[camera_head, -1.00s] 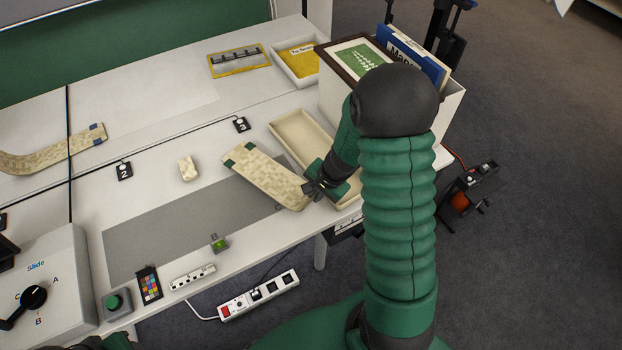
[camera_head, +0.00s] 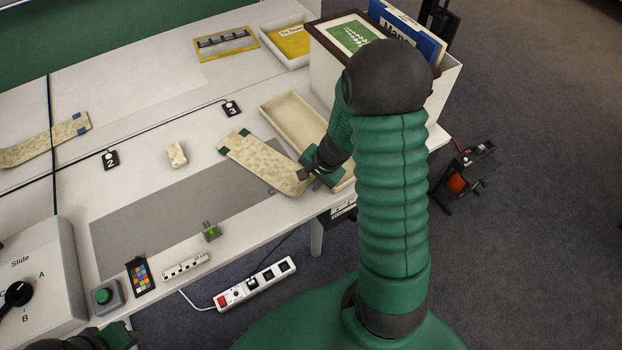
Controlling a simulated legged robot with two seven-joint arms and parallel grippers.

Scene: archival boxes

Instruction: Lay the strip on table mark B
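A cream patterned strip (camera_head: 262,161) with green corner patches slants across the table, its near right end bending at my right gripper (camera_head: 306,173). The gripper is at that end and looks shut on it, though the fingertips are small and partly dark. I cannot tell whether the strip's far end touches the table.
A cream tray (camera_head: 282,112) lies right behind the strip, beside a box (camera_head: 324,82) of folders. A pale block (camera_head: 177,155) and marks 2 (camera_head: 111,160) and 3 (camera_head: 232,109) stand left. Another strip (camera_head: 45,143) lies far left. The grey area is mostly clear.

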